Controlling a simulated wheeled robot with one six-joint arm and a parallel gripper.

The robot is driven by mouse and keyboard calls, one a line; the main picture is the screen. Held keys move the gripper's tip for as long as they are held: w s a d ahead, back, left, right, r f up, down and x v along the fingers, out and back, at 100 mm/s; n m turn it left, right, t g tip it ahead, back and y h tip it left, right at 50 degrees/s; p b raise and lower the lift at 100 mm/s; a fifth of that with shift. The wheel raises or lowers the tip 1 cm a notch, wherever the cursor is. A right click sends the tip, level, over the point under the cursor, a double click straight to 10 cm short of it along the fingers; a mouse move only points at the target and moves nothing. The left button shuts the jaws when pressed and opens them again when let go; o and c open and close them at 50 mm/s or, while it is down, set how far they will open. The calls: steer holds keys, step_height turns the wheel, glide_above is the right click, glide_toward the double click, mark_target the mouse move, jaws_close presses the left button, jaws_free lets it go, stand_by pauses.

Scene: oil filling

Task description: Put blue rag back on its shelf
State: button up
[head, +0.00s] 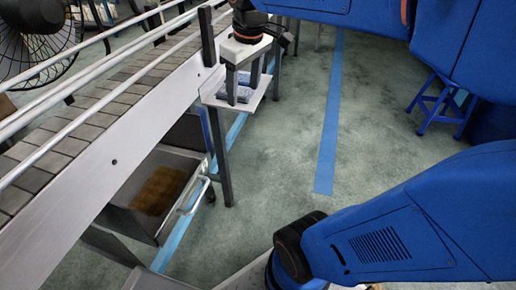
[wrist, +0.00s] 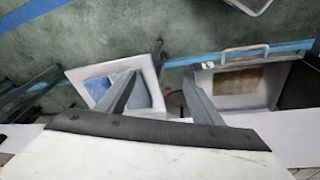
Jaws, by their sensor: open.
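The blue rag (head: 243,95) lies on a small light shelf (head: 264,88) fixed to the side of the conveyor. In the wrist view, blue cloth (wrist: 98,88) shows on the shelf (wrist: 77,74) on both sides of my left finger; I cannot tell whether it is one rag or two. My gripper (head: 244,91) points down over the shelf, with its fingers open and apart and their tips close to the cloth. In the wrist view my gripper (wrist: 157,85) has one finger over the shelf and the other to its right. Part of the cloth is hidden behind the fingers.
The conveyor (head: 120,125) runs along the left with rails above it. An open drawer (head: 130,217) with a brown, oily patch sits below it. A black fan (head: 35,35) stands upper left, a blue stool (head: 437,103) at right. The green floor in the middle is clear.

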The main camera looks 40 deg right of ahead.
steer(key=s+a+f+m+t, duration=0.2)
steer(key=s+a+f+m, duration=0.1)
steer(key=s+f, duration=0.7)
steer(key=shift+s+a+f, duration=0.4)
steer(key=shift+s+a, duration=0.1)
steer(key=shift+s, duration=0.55)
